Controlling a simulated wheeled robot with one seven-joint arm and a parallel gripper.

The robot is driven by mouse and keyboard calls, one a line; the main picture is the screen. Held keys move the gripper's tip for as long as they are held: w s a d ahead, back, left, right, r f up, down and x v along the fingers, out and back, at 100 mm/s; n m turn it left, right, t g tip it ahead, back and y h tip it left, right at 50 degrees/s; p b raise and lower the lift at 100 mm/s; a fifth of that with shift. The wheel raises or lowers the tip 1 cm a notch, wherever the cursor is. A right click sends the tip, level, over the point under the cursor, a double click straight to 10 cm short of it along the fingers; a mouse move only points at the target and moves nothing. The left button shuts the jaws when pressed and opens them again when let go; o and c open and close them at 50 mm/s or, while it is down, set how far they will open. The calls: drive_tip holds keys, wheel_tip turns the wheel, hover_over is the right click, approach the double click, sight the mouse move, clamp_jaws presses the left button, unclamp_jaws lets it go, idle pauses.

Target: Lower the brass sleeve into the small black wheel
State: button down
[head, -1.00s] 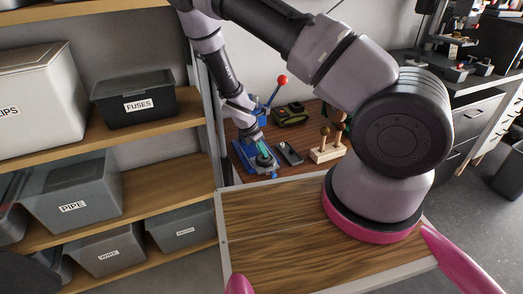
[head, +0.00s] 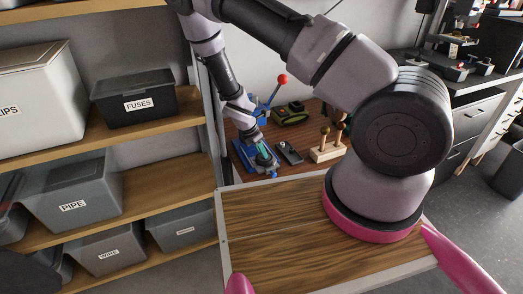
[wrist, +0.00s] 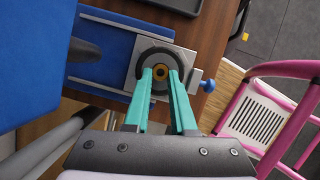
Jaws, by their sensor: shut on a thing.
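The brass sleeve (wrist: 160,73) shows as a small brass ring between the teal fingertips of my gripper (wrist: 161,78) in the wrist view. My gripper is shut on it. The small black wheel (wrist: 151,57) is the dark ring around the fingertips, on a light grey plate. From above, the sleeve looks about over the wheel's centre. I cannot tell its height or whether it has entered the bore. In the head view my gripper (head: 263,152) is small and over the blue fixture; the sleeve and wheel are too small to make out there.
A blue press with a red-knobbed lever (head: 282,79) stands at the bench's left end. Beside it are a dark handheld device (head: 290,153), a wooden block with pegs (head: 326,151) and a green-black tool (head: 291,114). A blue knob (wrist: 208,86) sits right of the plate.

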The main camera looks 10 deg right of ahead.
drive_tip(key=shift+f, duration=0.25)
drive_tip(key=c, duration=0.7)
unclamp_jaws()
drive_tip(key=shift+o, duration=0.2)
drive_tip(key=shift+r, duration=0.1)
drive_tip(key=s+d+r+m+y, duration=0.15)
drive_tip(key=r+m, duration=0.55)
drive_tip(key=r, duration=1.1)
drive_tip(key=s+r+m+y, duration=0.3)
drive_tip(key=r+m, duration=0.4)
drive_tip(key=r, duration=1.1)
drive_tip(key=s+d+r+m+t+y, duration=0.1)
drive_tip(key=s+d+r+m+t, duration=0.1)
drive_tip(key=s+r+m, duration=0.4)
drive_tip(key=s+d+r+m+t, duration=0.3)
drive_tip(key=s+r+m, duration=0.3)
drive_tip(key=s+r, duration=0.4)
drive_tip(key=shift+r+m+y, duration=0.3)
drive_tip(key=shift+r+y, duration=0.05)
drive_tip(key=shift+r, duration=0.4)
